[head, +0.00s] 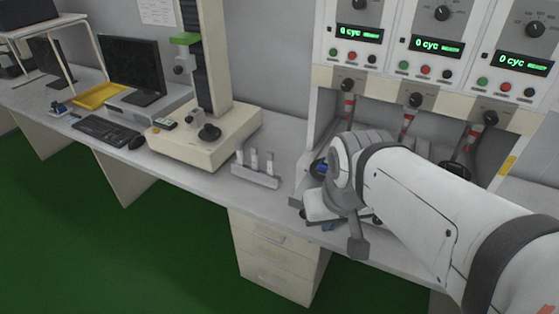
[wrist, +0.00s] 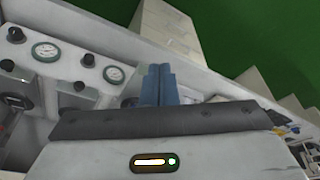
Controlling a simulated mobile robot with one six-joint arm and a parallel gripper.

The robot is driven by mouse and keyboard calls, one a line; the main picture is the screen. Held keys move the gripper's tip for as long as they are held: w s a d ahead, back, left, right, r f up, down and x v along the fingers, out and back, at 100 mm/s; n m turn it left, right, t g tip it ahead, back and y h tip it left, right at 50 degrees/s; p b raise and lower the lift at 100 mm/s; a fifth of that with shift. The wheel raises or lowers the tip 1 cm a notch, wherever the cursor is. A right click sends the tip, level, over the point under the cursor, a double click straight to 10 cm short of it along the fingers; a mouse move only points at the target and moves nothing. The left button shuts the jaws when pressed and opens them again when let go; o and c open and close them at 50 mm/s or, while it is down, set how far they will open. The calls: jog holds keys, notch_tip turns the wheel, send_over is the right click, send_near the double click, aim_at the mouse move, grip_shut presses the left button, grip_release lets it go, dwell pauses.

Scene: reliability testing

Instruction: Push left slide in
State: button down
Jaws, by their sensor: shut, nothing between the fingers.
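My gripper (wrist: 158,72) shows in the wrist view as two blue fingers, shut side by side with nothing between them. In the head view my arm's end is at the front left of the test bench, and my wrist mostly hides the fingers. The test bench (head: 333,75) has three stations, each with a green "0 cyc" display. The left station has a black knob (head: 347,85) with a red-banded rod (head: 348,106) under it. I cannot clearly pick out the left slide; my arm covers the lower bench front.
The wrist view shows round gauges (wrist: 46,52) and black knobs (wrist: 88,60) left of the fingers. A small rack (head: 256,177) and a cream test stand (head: 205,140) stand left of the bench. Drawers (head: 275,252) are below the worktop. Green floor lies open in front.

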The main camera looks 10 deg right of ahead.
jog(key=w+a+f+n+h+b, duration=0.1)
jog(key=w+a+f+n+b, duration=0.2)
jog(key=n, duration=0.7)
jog(key=w+a+n+g+b, duration=0.1)
jog(key=w+a+n, duration=0.1)
jog(key=w+n, duration=0.55)
jog(key=w+a+f+n+h+b, duration=0.1)
jog(key=w+a+f+n+b, duration=0.15)
jog(key=n, duration=0.85)
jog(key=w+d+f+p, duration=0.1)
jog(key=w+d+f, duration=0.2)
jog(key=w+f, duration=0.2)
jog(key=shift+x, duration=1.95)
jog(key=shift+w+n+p, duration=0.1)
jog(key=shift+n+p, duration=0.15)
jog(key=shift+p, duration=0.1)
